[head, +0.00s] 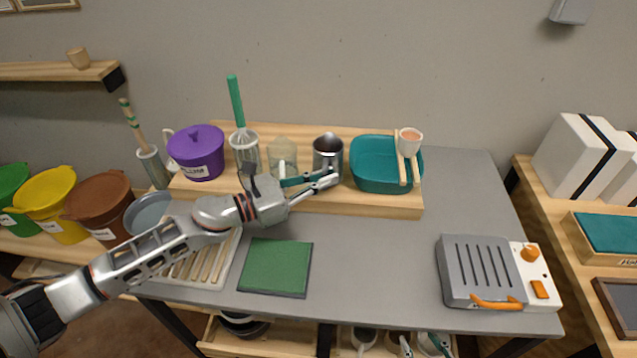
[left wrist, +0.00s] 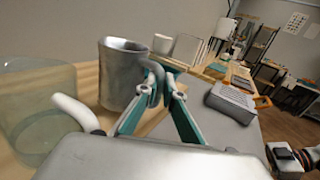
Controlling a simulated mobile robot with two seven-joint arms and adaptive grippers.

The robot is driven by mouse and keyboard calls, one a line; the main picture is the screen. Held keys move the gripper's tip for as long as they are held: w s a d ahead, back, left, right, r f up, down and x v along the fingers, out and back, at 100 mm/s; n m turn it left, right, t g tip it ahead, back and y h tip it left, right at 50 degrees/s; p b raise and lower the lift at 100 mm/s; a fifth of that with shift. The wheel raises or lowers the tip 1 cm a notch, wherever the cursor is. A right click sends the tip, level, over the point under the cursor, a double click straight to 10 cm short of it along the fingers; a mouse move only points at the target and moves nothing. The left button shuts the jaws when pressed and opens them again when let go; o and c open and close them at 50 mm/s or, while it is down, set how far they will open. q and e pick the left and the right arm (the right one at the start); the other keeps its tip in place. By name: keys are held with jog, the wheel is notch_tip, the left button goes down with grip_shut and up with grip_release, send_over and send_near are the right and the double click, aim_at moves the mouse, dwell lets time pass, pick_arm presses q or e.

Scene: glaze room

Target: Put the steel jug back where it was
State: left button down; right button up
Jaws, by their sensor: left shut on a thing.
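The steel jug (head: 328,148) is upright at the wooden riser (head: 375,205), between a clear glass vessel and a teal basin. It also shows in the left wrist view (left wrist: 121,72), with its handle toward my gripper. My left gripper (head: 328,181) reaches in from the left in front of the jug. Its teal-lined fingers (left wrist: 163,82) are shut on the jug's handle. The fingers hide the jug's lower front in the head view, and I cannot tell whether its base touches the riser.
The glass vessel (head: 284,152) stands close left of the jug, and the teal basin (head: 375,180) close right, with a cup (head: 409,140) over it. A purple pot (head: 196,152) stands further left. A green mat (head: 275,268) and grey appliance (head: 480,270) flank clear tabletop.

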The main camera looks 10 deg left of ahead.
pick_arm(q)
jog(key=shift+f, duration=0.9)
jog(key=shift+w+a+f+b, duration=0.15)
jog(key=shift+w+f+b, duration=0.05)
jog(key=shift+w+b, duration=0.1)
jog(key=shift+r, duration=0.1)
jog(key=shift+s+r, duration=0.1)
jog(key=shift+s, duration=0.1)
jog(key=c, duration=2.2)
grip_release()
jog(key=shift+f, duration=0.2)
jog(key=shift+o, duration=0.2)
pick_arm(e)
jog(key=shift+w+a+f, duration=0.55)
jog(key=shift+f, duration=0.05)
pick_arm(q)
jog(key=shift+r, duration=0.1)
